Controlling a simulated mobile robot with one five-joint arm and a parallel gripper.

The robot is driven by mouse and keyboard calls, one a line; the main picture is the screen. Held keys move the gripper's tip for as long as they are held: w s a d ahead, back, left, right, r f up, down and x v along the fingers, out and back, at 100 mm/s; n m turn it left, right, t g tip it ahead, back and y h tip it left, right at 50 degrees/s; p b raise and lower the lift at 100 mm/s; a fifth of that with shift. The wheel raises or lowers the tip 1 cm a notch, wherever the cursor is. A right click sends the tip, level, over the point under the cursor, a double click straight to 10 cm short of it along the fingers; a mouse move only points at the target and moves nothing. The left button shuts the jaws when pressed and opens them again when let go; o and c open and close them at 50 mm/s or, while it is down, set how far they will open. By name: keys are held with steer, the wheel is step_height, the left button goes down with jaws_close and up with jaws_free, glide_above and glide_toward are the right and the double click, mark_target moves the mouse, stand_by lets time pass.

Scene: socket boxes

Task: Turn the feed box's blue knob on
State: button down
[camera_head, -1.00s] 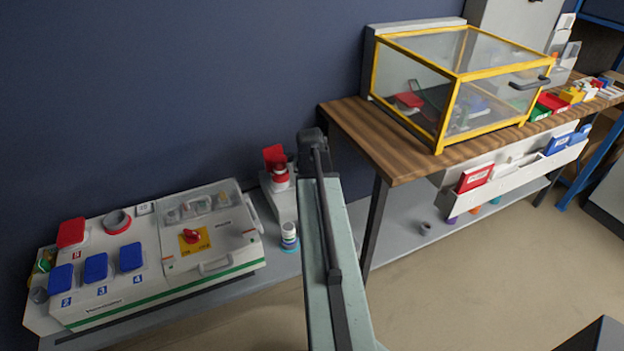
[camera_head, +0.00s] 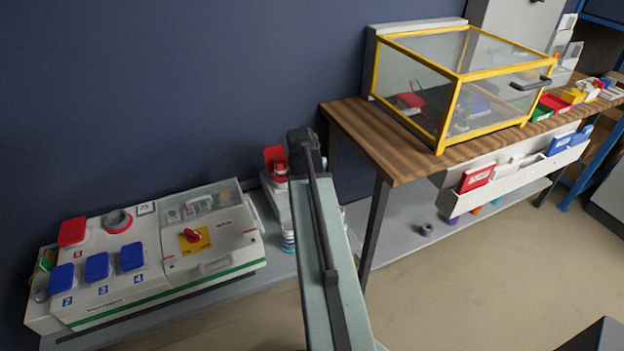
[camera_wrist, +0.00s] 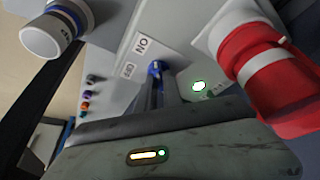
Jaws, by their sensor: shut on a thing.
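The grey feed box (camera_wrist: 115,55) fills much of the wrist view. Its blue knob (camera_wrist: 157,68) shows as a small blue piece between the fingertips of my gripper (camera_wrist: 158,84), which is shut on it. The fingers hide most of the knob, so its exact angle is unclear. An ON label (camera_wrist: 142,46) and a smaller label sit beside it. A green light (camera_wrist: 198,86) glows next to the fingers. In the head view the feed box (camera_head: 276,204) is partly hidden behind my arm, and my gripper is hidden.
A red and white plug (camera_wrist: 262,65) stands close to the right of my gripper. A white, blue-ringed cylinder (camera_wrist: 56,28) is at upper left. A large socket box (camera_head: 130,290) lies left on the low shelf. A wooden bench (camera_head: 375,155) with a yellow-framed case (camera_head: 455,105) is at right.

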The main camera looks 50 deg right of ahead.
steer(key=shift+a, duration=0.15)
steer(key=c, duration=1.5)
jaws_free()
steer(key=p+v, duration=0.7)
steer(key=shift+a+r, duration=0.1)
steer(key=shift+r, duration=0.25)
